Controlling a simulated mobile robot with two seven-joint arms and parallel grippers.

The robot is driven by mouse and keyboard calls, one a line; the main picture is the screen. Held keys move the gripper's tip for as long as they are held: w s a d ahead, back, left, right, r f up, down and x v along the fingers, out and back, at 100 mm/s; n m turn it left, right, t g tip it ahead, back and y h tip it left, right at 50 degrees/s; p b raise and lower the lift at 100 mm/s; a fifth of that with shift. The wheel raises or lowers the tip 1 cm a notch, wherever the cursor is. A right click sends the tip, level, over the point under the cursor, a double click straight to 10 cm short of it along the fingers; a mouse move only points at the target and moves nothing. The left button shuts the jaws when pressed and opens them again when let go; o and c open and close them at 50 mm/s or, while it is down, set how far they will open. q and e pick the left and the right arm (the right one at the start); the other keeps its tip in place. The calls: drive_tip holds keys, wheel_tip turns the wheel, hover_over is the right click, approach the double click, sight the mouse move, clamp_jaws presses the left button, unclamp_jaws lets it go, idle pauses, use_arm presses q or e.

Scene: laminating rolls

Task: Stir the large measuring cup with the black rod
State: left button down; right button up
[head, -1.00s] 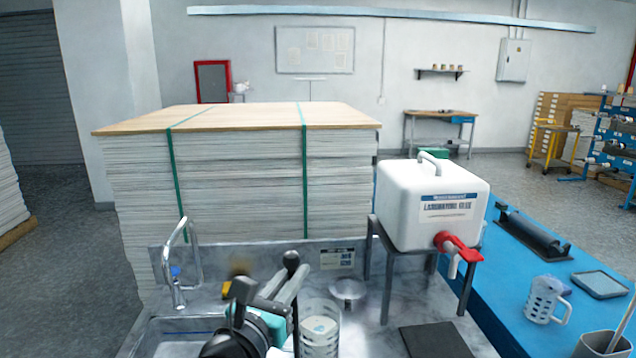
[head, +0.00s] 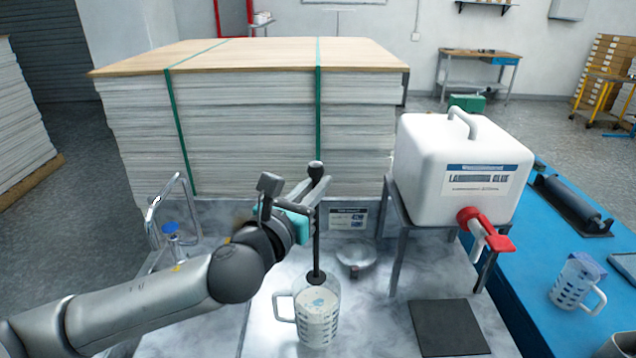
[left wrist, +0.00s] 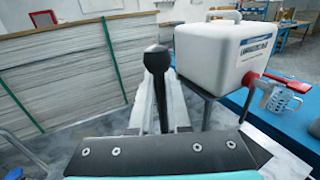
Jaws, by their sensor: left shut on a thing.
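My left gripper (head: 314,187) is shut on the black rod (head: 317,235), just below its round knob. The rod hangs about upright, with a dark disc at its lower end. The large measuring cup (head: 318,325) is clear, has a handle on its left and holds whitish contents. The disc shows at the cup's back rim; I cannot tell whether it is inside or just above. In the left wrist view the knob (left wrist: 157,58) stands between the fingers, and the cup is hidden. My right gripper is not in view.
A white glue container (head: 465,170) with a red tap stands on a grey stand at right. A metal bowl (head: 356,258) and a dark mat (head: 448,327) lie on the counter. A smaller measuring cup (head: 577,283) is on the blue table.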

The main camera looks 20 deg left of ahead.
use_arm(q)
drive_tip(key=f, duration=0.1)
drive_tip(key=b, duration=0.5)
hover_over(314, 265)
wheel_tip(314, 265, down, 6)
drive_tip(key=shift+w+d+f+b, duration=0.1)
drive_tip(key=shift+w+f+b, duration=0.1)
drive_tip(key=shift+f+b, duration=2.25)
drive_tip(key=shift+w+d+f+b, duration=0.1)
drive_tip(key=shift+w+f+b, duration=0.1)
drive_tip(key=shift+f+b, duration=2.25)
use_arm(e)
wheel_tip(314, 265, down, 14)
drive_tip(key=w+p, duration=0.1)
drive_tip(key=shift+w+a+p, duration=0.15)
drive_tip(key=shift+p, duration=0.15)
use_arm(q)
drive_tip(key=shift+f, duration=0.75)
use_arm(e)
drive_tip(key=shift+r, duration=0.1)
use_arm(q)
drive_tip(key=shift+a, duration=0.1)
